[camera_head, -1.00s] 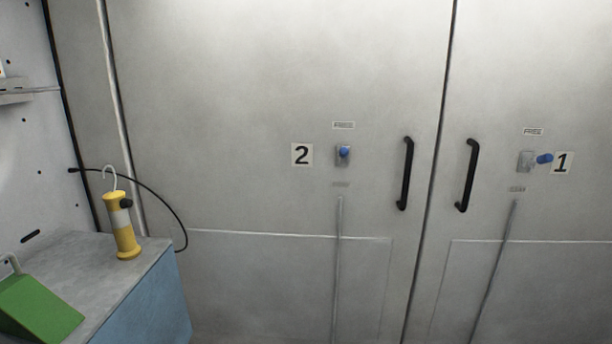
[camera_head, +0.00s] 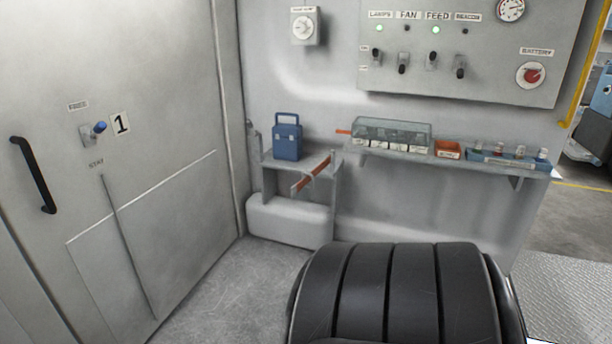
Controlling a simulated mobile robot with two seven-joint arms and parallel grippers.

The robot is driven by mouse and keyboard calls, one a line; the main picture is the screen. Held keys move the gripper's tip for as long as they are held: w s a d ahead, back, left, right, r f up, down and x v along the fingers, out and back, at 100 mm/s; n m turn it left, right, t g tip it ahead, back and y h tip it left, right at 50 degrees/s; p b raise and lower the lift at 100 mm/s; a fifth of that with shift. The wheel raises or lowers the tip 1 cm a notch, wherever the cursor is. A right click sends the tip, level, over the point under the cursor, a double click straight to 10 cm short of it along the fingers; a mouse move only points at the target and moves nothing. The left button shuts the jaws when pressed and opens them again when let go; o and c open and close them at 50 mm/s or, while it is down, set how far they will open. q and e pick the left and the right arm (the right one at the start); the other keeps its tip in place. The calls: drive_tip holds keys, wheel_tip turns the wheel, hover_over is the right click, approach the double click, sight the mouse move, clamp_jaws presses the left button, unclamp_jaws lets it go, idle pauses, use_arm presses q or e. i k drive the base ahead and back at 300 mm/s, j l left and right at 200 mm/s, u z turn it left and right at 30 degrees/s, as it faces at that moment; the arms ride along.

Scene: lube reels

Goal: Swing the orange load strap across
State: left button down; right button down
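A short orange-red strap (camera_head: 312,174) shows in the head view, right of the door. It slants up to the right across the front of a small grey shelf stand (camera_head: 268,163). I cannot tell how its ends are fixed. A small orange piece (camera_head: 343,132) sticks out at the left end of the long shelf; I cannot tell whether it belongs to the strap. Neither of my grippers is in view.
A blue box (camera_head: 287,138) stands on the small stand. The long shelf holds a clear-lidded case (camera_head: 392,132), an orange box (camera_head: 447,149) and a blue tray (camera_head: 507,160). A switch panel (camera_head: 462,52) hangs above. A large black ribbed shape (camera_head: 398,295) covers the lower middle.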

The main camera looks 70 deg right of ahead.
sight(306, 177)
drive_tip(key=z, duration=2.45)
